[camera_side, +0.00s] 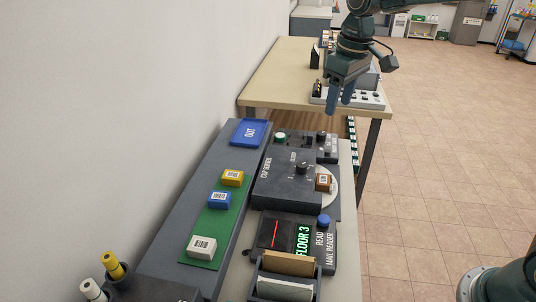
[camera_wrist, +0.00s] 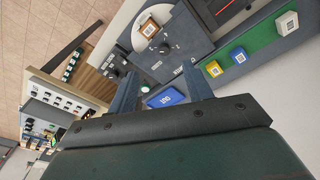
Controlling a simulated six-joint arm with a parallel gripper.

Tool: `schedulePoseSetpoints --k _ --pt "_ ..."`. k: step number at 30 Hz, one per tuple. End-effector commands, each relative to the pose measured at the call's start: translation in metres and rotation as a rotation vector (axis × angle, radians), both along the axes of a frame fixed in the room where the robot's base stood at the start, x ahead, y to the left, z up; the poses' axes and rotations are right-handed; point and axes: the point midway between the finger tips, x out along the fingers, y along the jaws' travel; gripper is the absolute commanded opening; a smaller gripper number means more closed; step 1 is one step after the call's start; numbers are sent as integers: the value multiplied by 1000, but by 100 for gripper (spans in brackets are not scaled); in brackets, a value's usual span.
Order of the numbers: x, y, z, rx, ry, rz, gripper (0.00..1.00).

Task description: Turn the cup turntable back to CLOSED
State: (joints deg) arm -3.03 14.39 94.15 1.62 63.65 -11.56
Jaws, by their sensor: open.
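The dark box labelled CUP SERVER (camera_side: 270,185) stands in the middle of the bench in the side view. A black knob (camera_side: 302,168) is on its top; it also shows in the wrist view (camera_wrist: 165,47). The pale round turntable (camera_side: 332,198) sticks out at its right side and carries a brown block-like item with a white label (camera_side: 323,182); this item is at the top in the wrist view (camera_wrist: 149,27). The knob's setting is too small to read. My gripper (camera_side: 340,104) is open and empty, above and beyond the box, touching nothing. Its fingers (camera_wrist: 160,82) show in the wrist view.
A control panel with a green button (camera_side: 281,136) is behind the box. The mail reader (camera_side: 325,240) is in front. A blue OUT tray (camera_side: 249,132) and a green mat (camera_side: 208,248) with yellow, blue and white blocks lie to the left. A wooden table (camera_side: 270,75) is behind.

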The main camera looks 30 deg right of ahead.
Motion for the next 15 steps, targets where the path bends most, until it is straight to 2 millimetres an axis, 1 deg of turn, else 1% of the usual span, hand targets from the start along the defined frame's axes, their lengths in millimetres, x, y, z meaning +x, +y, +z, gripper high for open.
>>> schedulePoseSetpoints --k 1,3,9,12,15 --pt "11 2 -9 -2 16 8 50" --pt "25 4 -19 -4 34 18 50" --pt "59 9 -51 -11 86 52 50" --pt "72 11 -66 -13 107 66 50" --pt "81 13 -77 -14 121 75 50"
